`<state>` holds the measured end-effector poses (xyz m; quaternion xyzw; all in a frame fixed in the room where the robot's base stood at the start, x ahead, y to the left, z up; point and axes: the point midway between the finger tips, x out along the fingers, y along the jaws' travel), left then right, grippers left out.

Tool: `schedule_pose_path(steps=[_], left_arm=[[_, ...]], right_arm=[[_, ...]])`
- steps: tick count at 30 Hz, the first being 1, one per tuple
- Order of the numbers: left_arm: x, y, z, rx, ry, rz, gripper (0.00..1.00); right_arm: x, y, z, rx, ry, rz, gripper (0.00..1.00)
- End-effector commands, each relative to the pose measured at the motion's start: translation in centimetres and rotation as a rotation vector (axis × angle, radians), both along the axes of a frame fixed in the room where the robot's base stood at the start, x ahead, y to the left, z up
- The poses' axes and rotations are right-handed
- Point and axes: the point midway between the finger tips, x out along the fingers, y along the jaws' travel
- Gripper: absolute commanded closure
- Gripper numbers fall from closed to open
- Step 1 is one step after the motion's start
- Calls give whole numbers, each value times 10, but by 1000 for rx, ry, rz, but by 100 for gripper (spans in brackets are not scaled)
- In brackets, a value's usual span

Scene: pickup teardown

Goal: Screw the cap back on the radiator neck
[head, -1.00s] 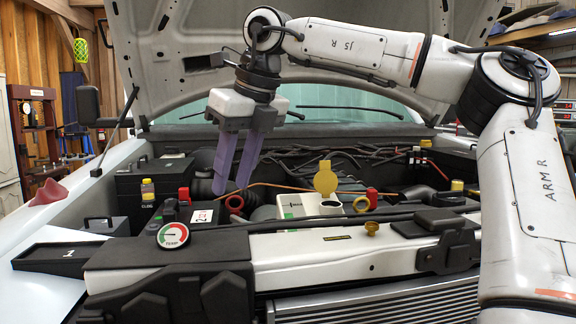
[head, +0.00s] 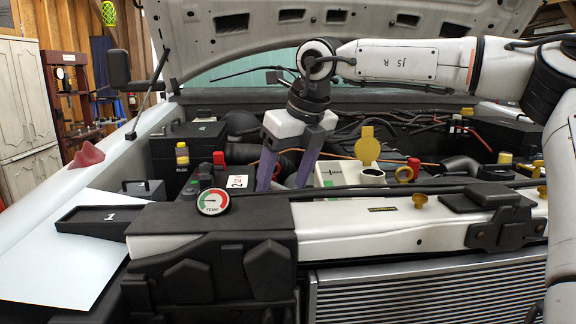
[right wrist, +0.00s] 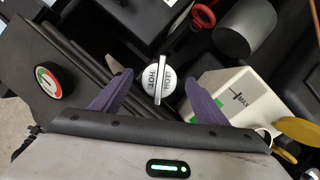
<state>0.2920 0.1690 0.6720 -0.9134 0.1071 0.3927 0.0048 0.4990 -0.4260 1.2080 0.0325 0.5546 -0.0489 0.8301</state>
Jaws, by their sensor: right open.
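The silver round cap (right wrist: 158,78), with a raised bar and the word HOT, shows face-on in the right wrist view. My open right gripper (head: 281,186) reaches down into the engine bay in the head view, its two purple fingers apart. In the right wrist view the fingers (right wrist: 158,94) lie on either side of the cap, with visible space around it. My left gripper is not in view.
The TEMP gauge (head: 211,202) sits left of the gripper, on the black front cover. A white reservoir (head: 335,172) with a raised yellow lid (head: 367,145) stands close on the right. A black tray marked 1 (head: 108,219) lies at left. The raised hood (head: 300,30) hangs above.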

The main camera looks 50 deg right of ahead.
Motion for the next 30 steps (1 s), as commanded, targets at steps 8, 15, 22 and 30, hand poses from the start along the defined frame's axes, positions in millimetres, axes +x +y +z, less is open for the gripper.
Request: schedule_pose_path(steps=[8, 15, 22, 30], left_arm=[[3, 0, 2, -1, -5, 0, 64], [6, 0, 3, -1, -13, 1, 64], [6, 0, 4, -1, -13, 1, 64], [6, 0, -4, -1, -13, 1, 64]], right_arm=[[1, 0, -2, 0, -1, 0, 33], [1, 0, -2, 0, -1, 0, 68], [1, 0, -2, 0, -1, 0, 81], [1, -1, -4, -3, 1, -72, 83]])
